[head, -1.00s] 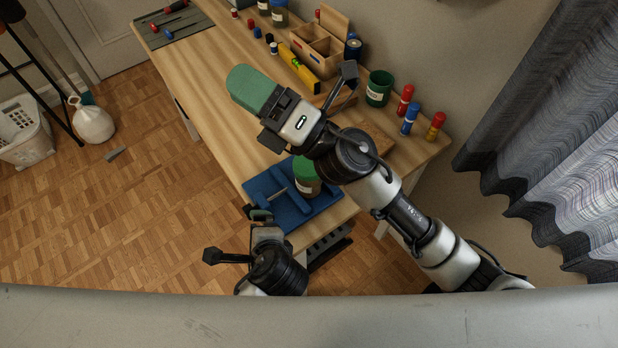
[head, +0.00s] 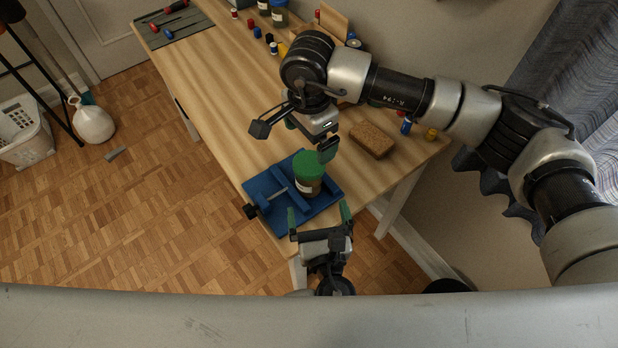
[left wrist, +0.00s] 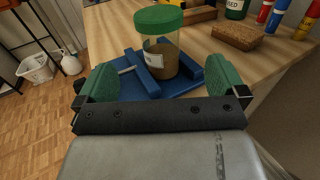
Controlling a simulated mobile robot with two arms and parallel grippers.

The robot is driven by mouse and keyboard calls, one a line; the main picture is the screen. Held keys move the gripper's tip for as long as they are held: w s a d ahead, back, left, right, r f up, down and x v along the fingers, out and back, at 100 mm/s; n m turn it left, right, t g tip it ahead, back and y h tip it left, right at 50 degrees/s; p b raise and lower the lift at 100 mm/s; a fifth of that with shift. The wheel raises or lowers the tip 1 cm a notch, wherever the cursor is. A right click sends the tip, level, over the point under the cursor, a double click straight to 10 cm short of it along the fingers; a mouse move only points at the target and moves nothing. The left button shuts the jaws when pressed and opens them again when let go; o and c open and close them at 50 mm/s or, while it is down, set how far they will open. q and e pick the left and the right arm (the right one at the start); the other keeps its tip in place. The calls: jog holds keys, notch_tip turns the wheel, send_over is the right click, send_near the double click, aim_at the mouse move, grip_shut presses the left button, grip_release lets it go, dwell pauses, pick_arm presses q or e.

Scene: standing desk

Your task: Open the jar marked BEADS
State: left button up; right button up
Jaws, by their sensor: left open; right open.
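A clear jar (head: 311,188) with a green lid (head: 308,163) and brownish contents stands upright on a blue vise-like fixture (head: 265,188) at the desk's near end. Its label is too small to read; it also shows in the left wrist view (left wrist: 161,58), between the fixture's bars. My left gripper (head: 318,214) is open and empty, just in front of the fixture, its green fingers pointing towards the jar. My right gripper (head: 308,138) is open and empty, just beyond and seemingly above the lid; I cannot tell the exact gap.
A brown block (head: 372,140) lies right of the jar. A dark green container (left wrist: 236,8) and several coloured bottles (left wrist: 277,16) stand behind it, mostly hidden by my right arm in the head view. The desk left of my right gripper is clear.

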aim_at(311, 181)
pick_arm(q)
jog(key=w, duration=0.3)
jog(key=w+a, duration=0.1)
jog(key=w, duration=0.4)
jog(key=shift+w+a, duration=0.25)
jog(key=shift+w, duration=0.15)
jog(key=shift+c, duration=0.2)
